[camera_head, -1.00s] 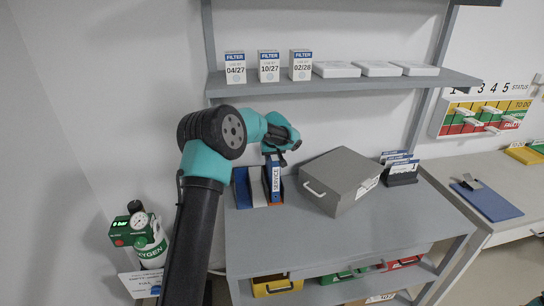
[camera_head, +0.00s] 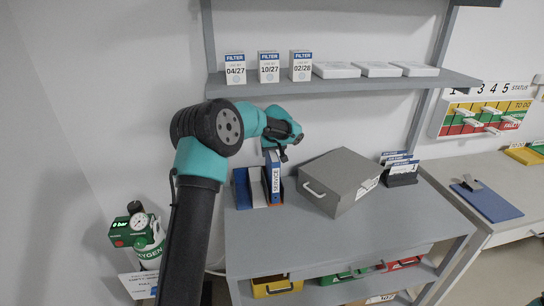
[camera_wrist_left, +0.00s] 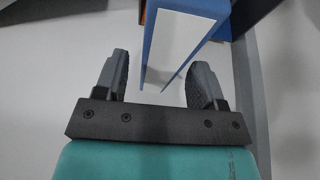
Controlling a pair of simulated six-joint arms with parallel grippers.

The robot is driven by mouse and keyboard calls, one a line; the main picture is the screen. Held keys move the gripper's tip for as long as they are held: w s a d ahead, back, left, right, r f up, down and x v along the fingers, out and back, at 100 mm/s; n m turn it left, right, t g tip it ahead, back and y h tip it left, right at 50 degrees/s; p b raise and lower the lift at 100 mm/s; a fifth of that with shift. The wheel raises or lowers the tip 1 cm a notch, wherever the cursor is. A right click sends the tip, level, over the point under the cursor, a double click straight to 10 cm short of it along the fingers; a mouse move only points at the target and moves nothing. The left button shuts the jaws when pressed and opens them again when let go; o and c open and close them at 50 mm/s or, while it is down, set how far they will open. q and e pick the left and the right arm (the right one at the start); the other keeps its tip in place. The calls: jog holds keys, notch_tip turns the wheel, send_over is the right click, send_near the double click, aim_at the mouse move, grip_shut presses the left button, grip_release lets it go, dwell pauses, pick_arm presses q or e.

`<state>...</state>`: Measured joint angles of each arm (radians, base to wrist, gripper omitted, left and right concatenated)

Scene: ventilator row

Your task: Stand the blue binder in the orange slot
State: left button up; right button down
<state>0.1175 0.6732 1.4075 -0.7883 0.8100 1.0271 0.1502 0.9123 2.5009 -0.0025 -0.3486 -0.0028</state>
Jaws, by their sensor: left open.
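The blue binder (camera_head: 275,180) stands upright with its white SERVICE label facing out, in the orange slot (camera_head: 283,202) of the rack on the table. Only a little orange shows around its lower part. My left gripper (camera_head: 281,153) is at the top of the binder. In the left wrist view the fingers of my left gripper (camera_wrist_left: 160,64) are spread, with the white-faced end of the blue binder (camera_wrist_left: 190,35) between and beyond them. I see a gap at each side; contact is not clear.
A blue slot (camera_head: 242,190) and a white slot (camera_head: 257,187) stand left of the binder. A grey box (camera_head: 340,180) stands close on the right. A shelf (camera_head: 350,84) with filter boxes hangs above. The table front (camera_head: 330,235) is clear.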

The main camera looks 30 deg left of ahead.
pick_arm(q)
jog(key=v, duration=0.4)
dwell(0.6)
